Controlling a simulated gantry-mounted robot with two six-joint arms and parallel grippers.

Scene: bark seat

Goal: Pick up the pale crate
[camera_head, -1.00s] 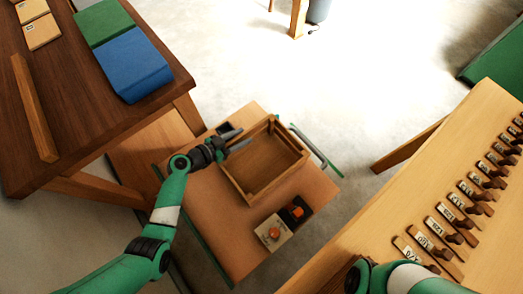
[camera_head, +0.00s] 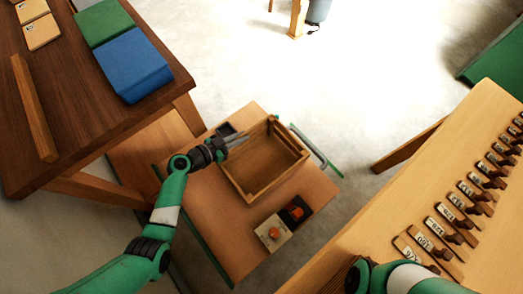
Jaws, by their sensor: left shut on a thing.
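The crate (camera_head: 291,177) is an open, empty wooden box with low walls. It stands on a small wooden cart top (camera_head: 210,212) in the middle of the camera_head view. My left gripper (camera_head: 238,140) is at the crate's upper left corner, its fingers close together and shut on the crate's wall. The exact contact at the fingertips is small and hard to make out. My right arm comes in at the bottom right; its gripper is out of the picture.
A dark table (camera_head: 90,120) with a blue book (camera_head: 132,65) is at left. A light bench (camera_head: 375,235) with several labelled wooden pieces is at right. Open floor lies beyond.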

